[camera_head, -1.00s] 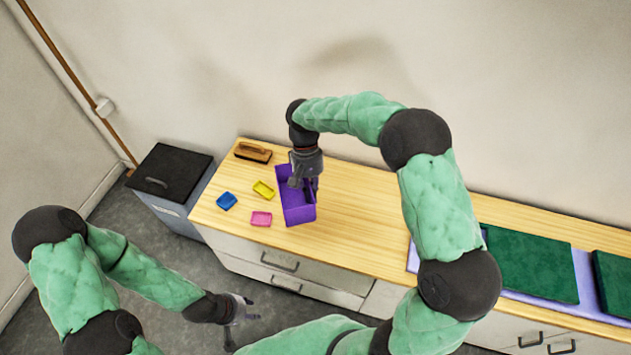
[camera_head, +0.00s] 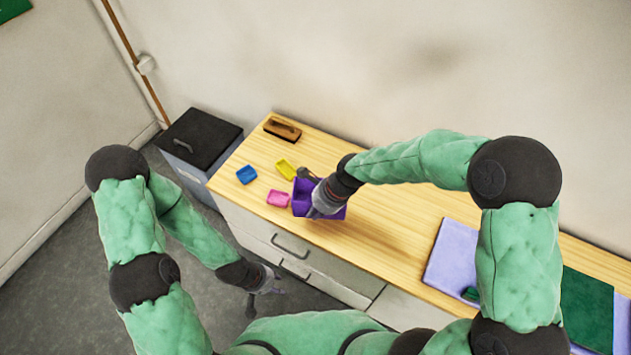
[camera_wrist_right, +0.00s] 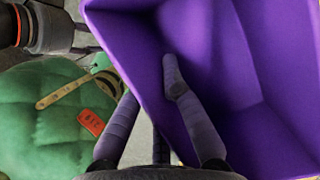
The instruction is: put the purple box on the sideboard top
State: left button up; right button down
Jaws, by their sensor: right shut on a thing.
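The purple box (camera_head: 303,199) is an open-topped box near the front edge of the wooden sideboard top (camera_head: 375,230), partly hidden by my right gripper (camera_head: 318,195). In the right wrist view the purple box (camera_wrist_right: 225,70) fills the right side, tilted in the picture. My right gripper (camera_wrist_right: 150,95) is shut on its wall, with one finger inside and the other outside. I cannot tell whether the box touches the top. My left gripper (camera_head: 266,294) is open and empty, low in front of the drawers.
Blue (camera_head: 246,175), yellow (camera_head: 286,169) and pink (camera_head: 278,198) small trays lie left of the box. A brown brush (camera_head: 282,129) lies behind. A lilac mat (camera_head: 452,255) and a green board (camera_head: 587,305) are to the right. The middle top is clear.

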jog(key=shift+s+a+f+m+t+h+b, duration=0.15)
jog(key=shift+s+a+f+m+t+b, duration=0.15)
jog(key=shift+a+m, duration=0.4)
jog(key=shift+s+a+f+m+t+h+b, duration=0.15)
jog(key=shift+s+a+f+m+t, duration=0.2)
jog(key=shift+m, duration=0.55)
jog(key=shift+s+a+f+m+t+h+b, duration=0.1)
jog(key=shift+s+a+f+m+t+b, duration=0.25)
jog(key=shift+a+m, duration=0.35)
jog(key=b, duration=0.4)
send_over(339, 224)
jog(key=f, duration=0.9)
jog(key=shift+s+a, duration=0.15)
jog(key=shift+a, duration=0.15)
jog(key=shift+d+f, duration=0.15)
jog(key=shift+f, duration=0.05)
jog(key=f+b, duration=0.3)
jog(key=shift+w+d+f, duration=0.15)
jog(key=shift+w+f, duration=0.05)
jog(key=shift+f, duration=0.1)
jog(key=shift+r, duration=0.1)
